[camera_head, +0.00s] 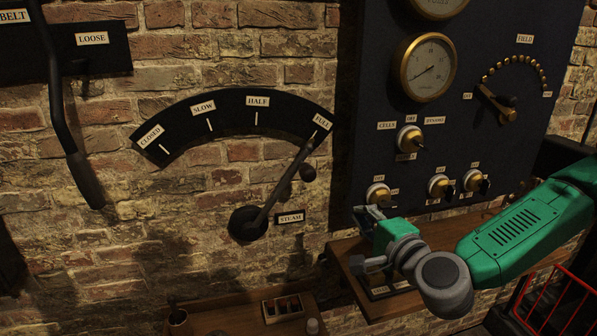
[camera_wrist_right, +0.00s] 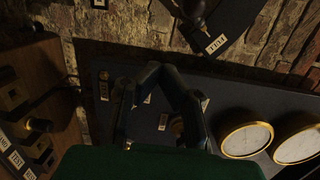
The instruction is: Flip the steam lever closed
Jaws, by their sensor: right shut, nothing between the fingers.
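The steam lever (camera_head: 275,195) is a dark arm on a round pivot low on the brick wall. It points up and right to the FULL mark of the black arc plate (camera_head: 180,117), whose CLOSED mark is at the left end. A dark knob handle sticks out near its upper end. In the right wrist view a dark lever part (camera_wrist_right: 197,12) shows at the top by the FULL label. My right gripper (camera_head: 370,212) is right of and below the lever, apart from it, in front of the panel's lower edge. Its fingertips (camera_wrist_right: 160,68) meet, with nothing held. My left gripper is out of view.
A dark panel (camera_head: 362,130) with gauges, knobs and a field lever stands on the right. A wooden shelf (camera_head: 343,250) lies under my right gripper. A belt lever (camera_head: 62,120) hangs at far left. Open space lies before the brick wall between the levers.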

